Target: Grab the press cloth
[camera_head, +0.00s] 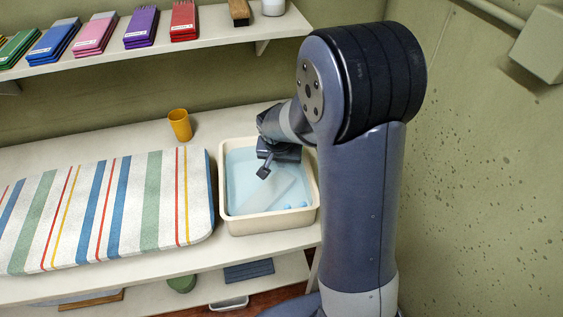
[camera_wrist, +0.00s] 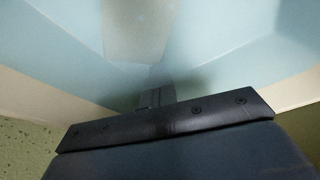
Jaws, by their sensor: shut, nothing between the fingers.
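A cream basin (camera_head: 224,206) with light blue water stands on the counter, right of a striped ironing pad. A pale, flat, whitish piece (camera_head: 285,188), which looks like the press cloth, lies in the basin. It also shows as a pale patch (camera_wrist: 138,30) at the top of the wrist view. My gripper (camera_head: 263,173) is over the basin, pointing down, shut and empty. In the wrist view its fingers (camera_wrist: 155,97) are shut below the pale patch, apart from it in the picture. I cannot tell how high above the water they are.
The striped ironing pad (camera_head: 110,212) fills the counter on the left. A yellow cup (camera_head: 180,125) stands behind it. A shelf (camera_head: 110,52) above holds several folded cloth stacks. A wall (camera_head: 490,190) bounds the right.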

